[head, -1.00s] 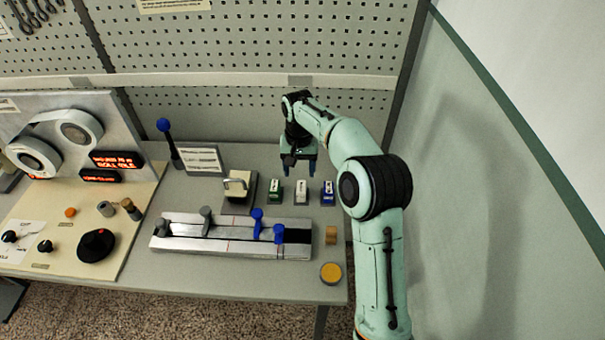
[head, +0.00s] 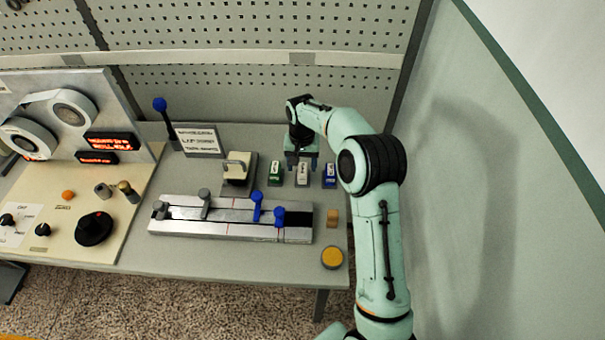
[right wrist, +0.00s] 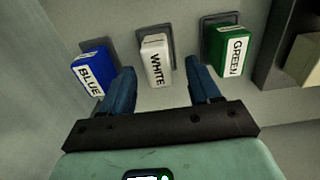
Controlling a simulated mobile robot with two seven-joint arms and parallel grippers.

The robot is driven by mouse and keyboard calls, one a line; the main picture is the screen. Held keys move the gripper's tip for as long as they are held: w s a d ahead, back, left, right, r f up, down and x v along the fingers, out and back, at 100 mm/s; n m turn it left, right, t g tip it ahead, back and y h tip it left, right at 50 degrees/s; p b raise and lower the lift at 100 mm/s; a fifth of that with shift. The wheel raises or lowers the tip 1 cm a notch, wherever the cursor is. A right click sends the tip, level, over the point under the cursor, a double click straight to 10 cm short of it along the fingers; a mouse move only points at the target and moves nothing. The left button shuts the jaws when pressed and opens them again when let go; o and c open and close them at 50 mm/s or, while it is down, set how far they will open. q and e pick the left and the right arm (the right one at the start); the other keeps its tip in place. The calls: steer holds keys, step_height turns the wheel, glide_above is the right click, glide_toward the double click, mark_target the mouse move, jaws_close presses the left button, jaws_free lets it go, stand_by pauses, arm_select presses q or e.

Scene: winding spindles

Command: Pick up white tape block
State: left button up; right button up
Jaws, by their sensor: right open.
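The white tape block (head: 302,174) stands on the table between the green block (head: 275,173) and the blue block (head: 329,176). In the right wrist view the white block (right wrist: 156,61), labelled WHITE, sits on a dark base pad, between and just beyond my fingertips. My right gripper (head: 301,161) is open above the white block. Its two blue fingers (right wrist: 163,80) are spread to either side of the block, with nothing between them gripped. The blue block (right wrist: 93,73) is close to one finger and the green block (right wrist: 228,50) close to the other. My left gripper is not seen.
A metal rail fixture (head: 230,219) with blue and grey levers lies in front of the blocks. A beige holder (head: 237,170) stands left of the green block. A yellow disc (head: 332,257) sits near the front right. A control panel (head: 75,215) fills the left.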

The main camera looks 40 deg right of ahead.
mark_target(303, 168)
step_height(303, 168, down, 4)
steer(key=shift+s+r, duration=0.1)
steer(key=shift+r, duration=0.05)
steer(key=c, duration=1.1)
steer(key=shift+o, duration=0.2)
steer(key=shift+r, duration=0.15)
